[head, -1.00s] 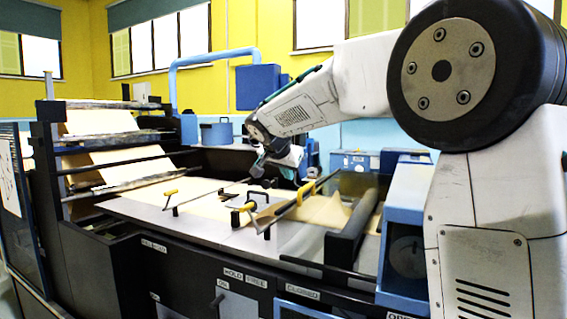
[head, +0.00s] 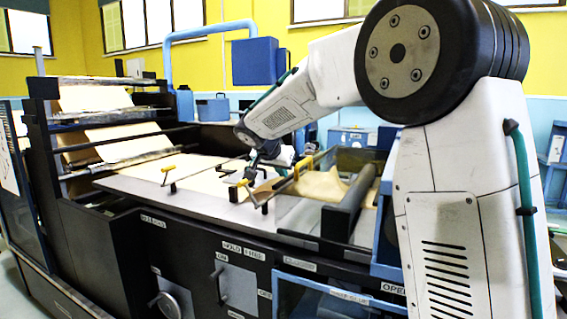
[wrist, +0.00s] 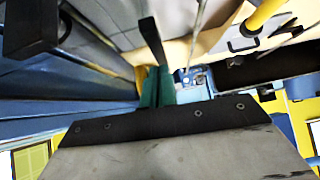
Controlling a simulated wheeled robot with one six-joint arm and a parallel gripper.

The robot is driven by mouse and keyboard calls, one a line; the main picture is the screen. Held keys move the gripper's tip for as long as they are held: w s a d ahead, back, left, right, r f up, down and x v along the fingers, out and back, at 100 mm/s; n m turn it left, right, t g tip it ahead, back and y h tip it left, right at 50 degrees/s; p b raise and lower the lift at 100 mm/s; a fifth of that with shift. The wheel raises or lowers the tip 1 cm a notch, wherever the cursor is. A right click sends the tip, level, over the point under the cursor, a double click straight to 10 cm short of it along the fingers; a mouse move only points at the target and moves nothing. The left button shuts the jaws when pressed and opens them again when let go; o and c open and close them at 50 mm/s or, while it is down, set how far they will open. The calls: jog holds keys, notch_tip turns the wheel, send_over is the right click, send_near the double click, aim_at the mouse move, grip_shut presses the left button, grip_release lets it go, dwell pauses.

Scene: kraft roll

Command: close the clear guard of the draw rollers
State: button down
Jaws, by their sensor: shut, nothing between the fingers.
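The draw rollers, with one dark roller (head: 349,208) showing, lie across the right part of the machine bed. A blue-framed clear panel (head: 330,296) with a small label sits on the machine's front, below the rollers, and appears to be the guard. Its lower part is cut off by the picture edge. My gripper (head: 262,168) is over the paper sheet, left of the rollers and apart from the panel. It is small and partly hidden by my arm in the head view. In the wrist view my gripper (wrist: 155,80) is shut and holds nothing.
Yellow-handled bars (head: 304,166) stand over the sheet close to my gripper; a yellow handle (wrist: 265,14) also shows in the wrist view. Signs reading CLOSED (head: 300,264) and OPEN (head: 394,289) mark the front. A front knob (head: 163,299) protrudes lower left.

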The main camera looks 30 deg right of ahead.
jog(key=shift+a+f+g, duration=0.1)
jog(key=shift+f+g, duration=0.2)
jog(key=shift+f, duration=0.75)
jog(key=shift+r, duration=0.35)
jog(key=r, duration=0.5)
jog(key=shift+s+a, duration=0.1)
jog(key=shift+a, duration=0.3)
jog(key=v, duration=0.8)
jog(key=shift+s+a+r, duration=0.15)
jog(key=shift+s+a, duration=0.1)
jog(key=shift+s, duration=0.05)
jog(key=shift+n, duration=0.3)
